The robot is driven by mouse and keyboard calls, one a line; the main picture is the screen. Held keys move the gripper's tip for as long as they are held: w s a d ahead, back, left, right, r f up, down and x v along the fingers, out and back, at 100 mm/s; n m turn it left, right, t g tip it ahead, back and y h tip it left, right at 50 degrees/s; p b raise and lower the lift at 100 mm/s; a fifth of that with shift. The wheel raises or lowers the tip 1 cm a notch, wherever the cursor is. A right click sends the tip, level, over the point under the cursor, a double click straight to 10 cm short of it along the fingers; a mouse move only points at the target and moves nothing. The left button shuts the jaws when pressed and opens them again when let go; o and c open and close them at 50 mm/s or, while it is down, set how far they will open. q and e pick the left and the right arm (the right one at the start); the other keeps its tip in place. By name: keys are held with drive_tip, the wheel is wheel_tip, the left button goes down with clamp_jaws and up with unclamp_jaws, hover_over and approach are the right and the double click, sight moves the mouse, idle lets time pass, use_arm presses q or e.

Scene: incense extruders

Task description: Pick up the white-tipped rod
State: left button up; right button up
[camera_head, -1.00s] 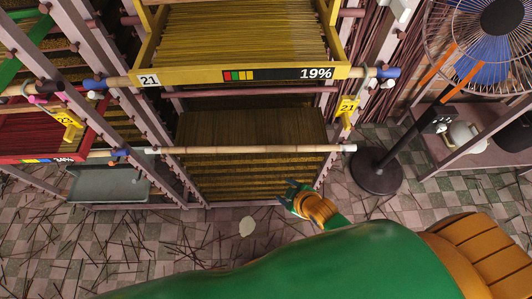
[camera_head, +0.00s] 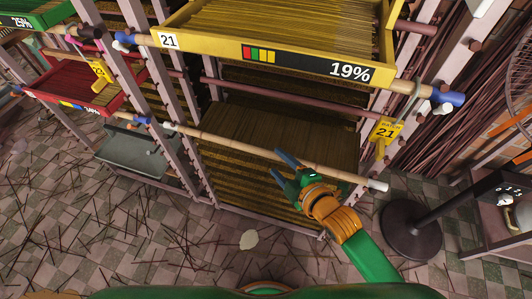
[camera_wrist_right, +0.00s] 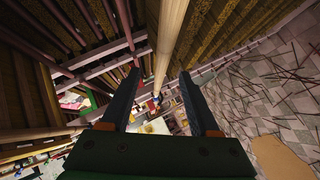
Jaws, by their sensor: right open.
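The white-tipped rod (camera_head: 235,146) is a pale bamboo pole with white ends, lying across the front of the rack below the yellow tray. My right gripper (camera_head: 281,167) is open at the rod's near side, right of its middle, with its upper finger overlapping the rod in the head view. In the right wrist view, the rod (camera_wrist_right: 170,35) runs away from the camera, between the two open fingertips (camera_wrist_right: 159,72) in the picture. I cannot tell whether they touch. My left gripper is not in view.
Above is a yellow tray (camera_head: 285,60) marked 21 and 19%, resting on another rod. A yellow tag (camera_head: 385,132) hangs at the right post. A black fan stand (camera_head: 411,230) stands right. A grey bin (camera_head: 137,152) is left. Loose sticks litter the tiled floor.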

sight(269, 156)
drive_tip(key=x, duration=0.4)
drive_tip(key=shift+w+a+f+b, duration=0.1)
drive_tip(key=shift+w+f+b, duration=0.05)
drive_tip(key=shift+f+b, duration=0.2)
drive_tip(key=shift+r, duration=0.1)
clamp_jaws()
idle(0.8)
